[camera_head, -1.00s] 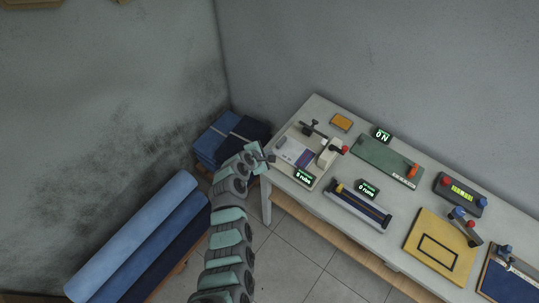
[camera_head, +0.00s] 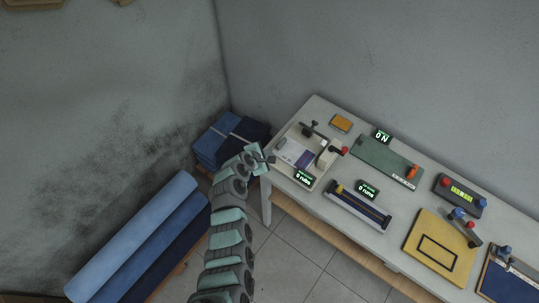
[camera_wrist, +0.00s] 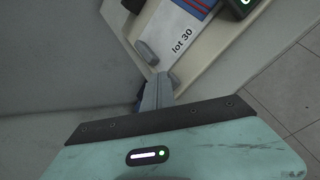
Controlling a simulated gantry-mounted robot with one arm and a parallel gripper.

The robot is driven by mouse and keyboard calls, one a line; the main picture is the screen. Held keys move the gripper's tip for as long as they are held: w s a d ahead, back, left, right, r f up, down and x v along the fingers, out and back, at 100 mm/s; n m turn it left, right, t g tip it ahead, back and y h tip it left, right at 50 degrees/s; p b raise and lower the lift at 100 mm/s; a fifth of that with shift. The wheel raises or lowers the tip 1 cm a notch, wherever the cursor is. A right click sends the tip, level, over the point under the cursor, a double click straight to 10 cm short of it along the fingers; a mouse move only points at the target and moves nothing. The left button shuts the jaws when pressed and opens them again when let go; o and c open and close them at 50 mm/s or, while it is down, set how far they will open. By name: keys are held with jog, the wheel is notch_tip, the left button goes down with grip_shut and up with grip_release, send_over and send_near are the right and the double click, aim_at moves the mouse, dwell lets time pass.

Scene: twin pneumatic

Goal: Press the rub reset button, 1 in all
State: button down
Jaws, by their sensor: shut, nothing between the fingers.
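The rub tester (camera_head: 319,171) is a cream plate at the left end of the bench, with a card on it. A red knob (camera_head: 345,149) tops the white block at its right side. Its small green display (camera_head: 304,177) seems to read "0 rubs". My gripper (camera_head: 270,158) is shut and empty at the tester's left edge. In the wrist view the closed grey fingers (camera_wrist: 158,92) point at the plate's edge, close to a small rounded grey piece (camera_wrist: 147,52). I cannot tell whether they touch it. No part is clearly marked as the reset button.
An orange block (camera_head: 341,123) lies behind the tester. A green plate device (camera_head: 388,160), a roller device (camera_head: 357,209) and a yellow board (camera_head: 440,247) stand to the right. Blue fabric rolls (camera_head: 135,240) and folded cloth (camera_head: 225,140) lie left of the bench.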

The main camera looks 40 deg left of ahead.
jog(key=shift+r+p, duration=0.35)
jog(key=shift+r, duration=0.25)
notch_tip(320, 180, up, 5)
jog(key=p, duration=0.5)
jog(key=shift+r, duration=0.1)
dwell(0.5)
